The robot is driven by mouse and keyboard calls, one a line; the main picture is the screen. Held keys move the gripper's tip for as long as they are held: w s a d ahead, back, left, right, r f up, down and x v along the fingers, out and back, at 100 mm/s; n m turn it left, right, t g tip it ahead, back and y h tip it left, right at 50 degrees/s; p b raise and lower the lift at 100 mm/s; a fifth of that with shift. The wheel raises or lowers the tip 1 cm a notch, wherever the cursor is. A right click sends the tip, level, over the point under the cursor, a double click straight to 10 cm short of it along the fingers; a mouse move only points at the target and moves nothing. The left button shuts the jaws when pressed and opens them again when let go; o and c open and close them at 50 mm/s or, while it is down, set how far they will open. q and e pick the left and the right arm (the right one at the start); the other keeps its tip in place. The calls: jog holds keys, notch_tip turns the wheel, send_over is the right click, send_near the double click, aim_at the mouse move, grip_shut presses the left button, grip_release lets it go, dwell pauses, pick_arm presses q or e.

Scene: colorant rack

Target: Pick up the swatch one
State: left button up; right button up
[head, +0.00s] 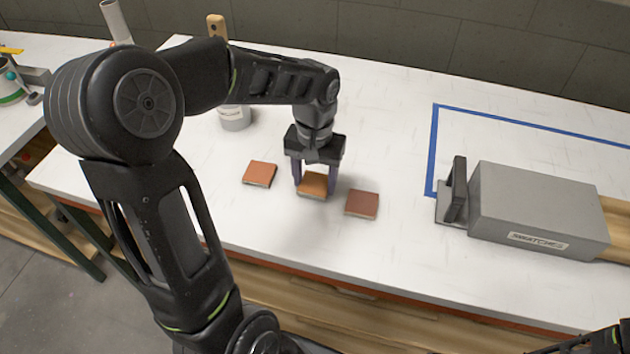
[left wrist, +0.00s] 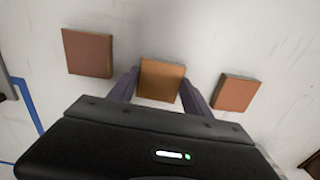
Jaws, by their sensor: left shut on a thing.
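Three square swatches are in a row on the white table. The middle one, an orange-brown swatch (head: 312,184), is between the fingers of my left gripper (head: 314,182), which is shut on it. In the left wrist view the same swatch (left wrist: 161,79) sits between both fingers (left wrist: 165,90). I cannot tell whether it touches the table. An orange-red swatch (head: 260,173) lies to its left in the head view, and a dark red-brown swatch (head: 361,204) lies to its right. Both are apart from the gripper. My right gripper is not in view.
A grey box labelled "SWATCHES" (head: 540,205) stands at the right, near a blue tape outline (head: 433,150). A light grey can (head: 234,118) stands behind my left arm. The table's front edge is close to the swatches. The table between the dark swatch and the box is clear.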

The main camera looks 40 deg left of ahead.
aim_at(315, 185)
pick_arm(q)
notch_tip(315, 185, up, 10)
jog(key=shift+f, duration=0.2)
dwell(0.7)
